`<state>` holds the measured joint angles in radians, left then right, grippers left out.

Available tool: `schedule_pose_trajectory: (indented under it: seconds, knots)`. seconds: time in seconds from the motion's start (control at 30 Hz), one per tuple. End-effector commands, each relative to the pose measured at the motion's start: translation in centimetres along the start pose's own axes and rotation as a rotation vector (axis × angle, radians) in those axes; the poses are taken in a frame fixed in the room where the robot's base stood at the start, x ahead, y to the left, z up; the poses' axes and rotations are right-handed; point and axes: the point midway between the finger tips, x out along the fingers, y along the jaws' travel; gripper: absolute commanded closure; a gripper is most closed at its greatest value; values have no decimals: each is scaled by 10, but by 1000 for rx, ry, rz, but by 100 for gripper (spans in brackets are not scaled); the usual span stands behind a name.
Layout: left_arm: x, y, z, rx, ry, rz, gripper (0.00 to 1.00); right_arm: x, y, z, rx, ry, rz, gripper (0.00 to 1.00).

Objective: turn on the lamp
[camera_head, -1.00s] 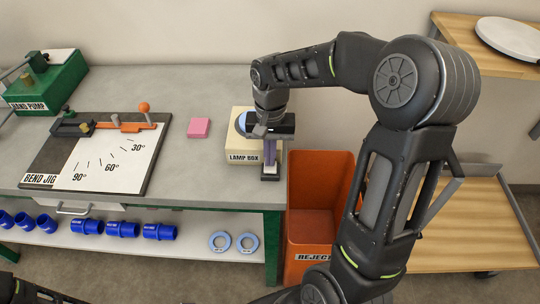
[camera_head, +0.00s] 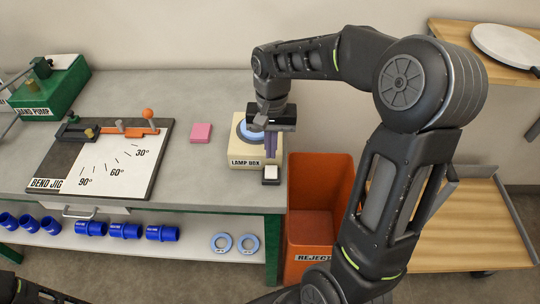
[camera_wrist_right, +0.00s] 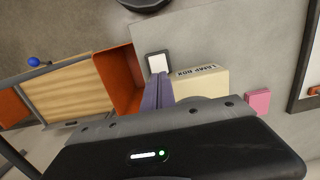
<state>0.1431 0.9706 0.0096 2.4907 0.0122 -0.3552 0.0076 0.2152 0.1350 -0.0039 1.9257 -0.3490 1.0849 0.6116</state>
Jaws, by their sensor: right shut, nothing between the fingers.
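The cream lamp box (camera_head: 243,155) stands near the right front of the grey bench, with a pale blue round lamp (camera_head: 243,133) on top, partly hidden by my right gripper. I cannot tell whether the lamp is lit. A small switch with a white face and dark base (camera_head: 271,174) sits at the box's front right; it also shows in the right wrist view (camera_wrist_right: 158,63). My right gripper (camera_head: 271,156) is shut and empty, its purple fingers pointing down just above and behind the switch, apart from it. My left gripper is not in view.
A pink block (camera_head: 201,133) lies left of the box. The bend jig (camera_head: 110,165) and green hand pump (camera_head: 50,90) are farther left. An orange reject bin (camera_head: 312,185) stands right of the bench. Blue pipe pieces (camera_head: 125,231) and rings lie on the shelf below.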

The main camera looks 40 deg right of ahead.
Motion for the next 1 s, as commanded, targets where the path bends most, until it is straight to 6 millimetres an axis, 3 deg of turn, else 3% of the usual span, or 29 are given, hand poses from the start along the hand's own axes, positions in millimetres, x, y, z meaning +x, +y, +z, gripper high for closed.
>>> schedule_pose_trajectory:
  seconds: [0.2,0.43,0.87,1.0]
  knots:
    - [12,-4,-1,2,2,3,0,-47,-2,-2,-1,10,-5,100]
    - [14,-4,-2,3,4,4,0,-81,-2,-1,-2,9,-4,100]
    - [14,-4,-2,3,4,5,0,-88,-2,-1,-2,9,-3,100]
    - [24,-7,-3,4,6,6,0,-84,-2,-6,-4,29,-3,100]
